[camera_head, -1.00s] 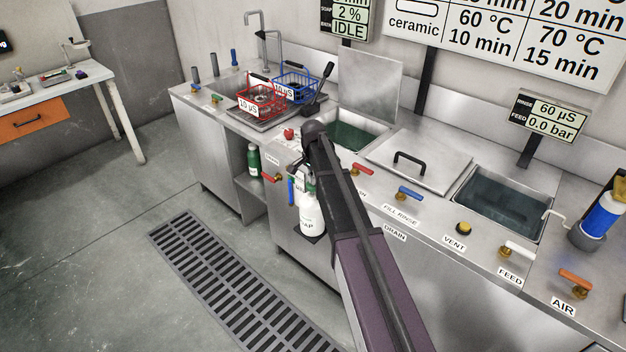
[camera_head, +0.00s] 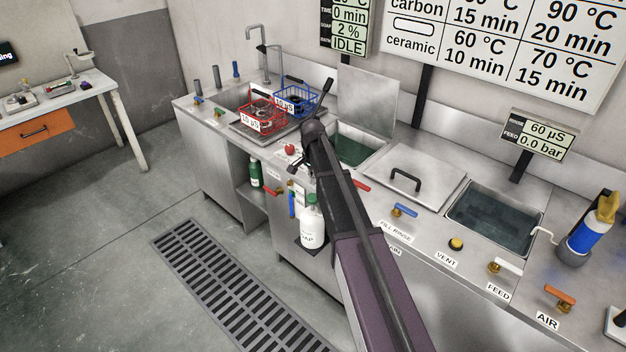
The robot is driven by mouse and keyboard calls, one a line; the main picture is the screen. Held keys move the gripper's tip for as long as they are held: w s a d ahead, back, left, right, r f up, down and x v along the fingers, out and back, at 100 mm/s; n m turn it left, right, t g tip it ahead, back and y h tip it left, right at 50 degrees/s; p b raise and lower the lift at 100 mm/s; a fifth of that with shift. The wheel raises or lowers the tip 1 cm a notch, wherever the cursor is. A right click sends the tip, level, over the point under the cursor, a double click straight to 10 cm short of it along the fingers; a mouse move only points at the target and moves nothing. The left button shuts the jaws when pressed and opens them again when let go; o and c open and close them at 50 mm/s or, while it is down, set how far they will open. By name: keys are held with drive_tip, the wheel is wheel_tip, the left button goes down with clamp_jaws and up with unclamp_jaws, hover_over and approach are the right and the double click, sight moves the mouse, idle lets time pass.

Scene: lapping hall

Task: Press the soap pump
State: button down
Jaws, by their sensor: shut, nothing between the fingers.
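The soap bottle (camera_head: 312,228) is white with a SOAP label and stands upright on a small dark shelf at the front of the steel counter. My gripper (camera_head: 296,168) is small and dark in this view. It hangs from my wrist above and slightly left of the bottle, apart from the bottle's body. It is shut and empty.
A red button (camera_head: 290,149) and a red-handled valve (camera_head: 274,188) are close to my gripper. A green bottle (camera_head: 256,172) stands in the recess at left. Red (camera_head: 262,118) and blue (camera_head: 297,99) baskets sit behind. The floor grate (camera_head: 235,290) is clear.

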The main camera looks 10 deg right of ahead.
drive_tip(key=shift+r+p, duration=2.4)
drive_tip(key=shift+r, duration=0.3)
drive_tip(key=shift+s, duration=0.15)
drive_tip(key=s+n, duration=1)
drive_tip(key=s, duration=1.8)
drive_tip(key=shift+a+n, duration=0.3)
drive_tip(key=shift+n, duration=0.1)
drive_tip(key=shift+w, duration=0.15)
drive_tip(key=w+r+m+p, duration=0.2)
drive_tip(key=w+m, duration=0.8)
drive_tip(key=w, duration=1.8)
drive_tip(key=shift+r+m+p, duration=0.3)
drive_tip(key=shift+m, duration=0.1)
drive_tip(key=shift+d+f, duration=0.1)
drive_tip(key=shift+f, duration=0.05)
